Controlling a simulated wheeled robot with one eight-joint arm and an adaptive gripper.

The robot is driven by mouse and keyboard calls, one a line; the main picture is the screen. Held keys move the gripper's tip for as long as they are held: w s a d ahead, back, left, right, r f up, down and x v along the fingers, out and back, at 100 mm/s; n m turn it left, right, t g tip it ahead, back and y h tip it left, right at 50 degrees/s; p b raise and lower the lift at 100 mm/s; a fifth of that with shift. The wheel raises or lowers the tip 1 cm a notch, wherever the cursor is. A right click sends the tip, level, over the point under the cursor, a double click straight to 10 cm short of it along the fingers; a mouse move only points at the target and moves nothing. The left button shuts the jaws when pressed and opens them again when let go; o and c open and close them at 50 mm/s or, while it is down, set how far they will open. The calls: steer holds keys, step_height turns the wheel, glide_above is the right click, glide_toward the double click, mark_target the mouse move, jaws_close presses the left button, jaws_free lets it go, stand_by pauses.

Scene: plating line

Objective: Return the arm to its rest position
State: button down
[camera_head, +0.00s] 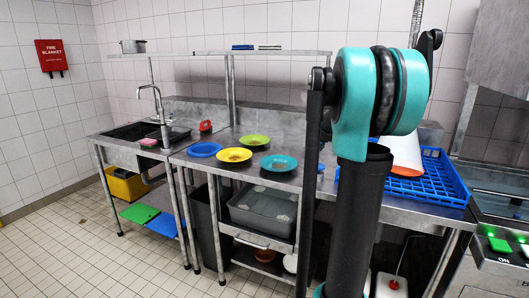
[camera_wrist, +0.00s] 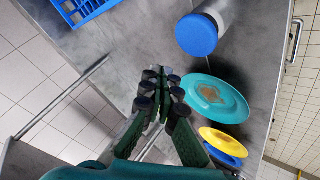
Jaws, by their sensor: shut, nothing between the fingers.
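My gripper (camera_wrist: 156,92) shows in the wrist view with its dark fingers together and nothing between them. It is above the steel counter, left of a teal plate (camera_wrist: 214,97) with a brown smear. In the head view my teal and black arm stands in front of the counter's right part, and the gripper itself cannot be made out there. Behind the arm it hides part of the counter.
The steel counter (camera_head: 215,158) holds a blue plate (camera_head: 205,149), a yellow plate (camera_head: 235,155), a green plate (camera_head: 254,140) and the teal plate (camera_head: 279,163). A blue rack (camera_head: 440,182) stands right. A blue-topped cylinder (camera_wrist: 197,35) stands near the gripper. Floor (camera_head: 70,245) is clear at left.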

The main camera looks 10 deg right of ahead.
steer(key=s+a+f+m+g+y, duration=0.1)
steer(key=s+a+f, duration=0.5)
steer(key=s, duration=0.6)
steer(key=s+a+f+m+g+y, duration=0.1)
steer(key=s+a+f+m+g, duration=0.1)
steer(key=s+a+f, duration=0.5)
steer(key=s+a+f+m+g+y, duration=0.1)
steer(key=s+a+f, duration=0.6)
steer(key=s, duration=1.1)
step_height(320, 180, down, 3)
steer(key=shift+a+r, duration=0.1)
steer(key=shift+a, duration=0.15)
steer(key=shift+s+d, duration=0.1)
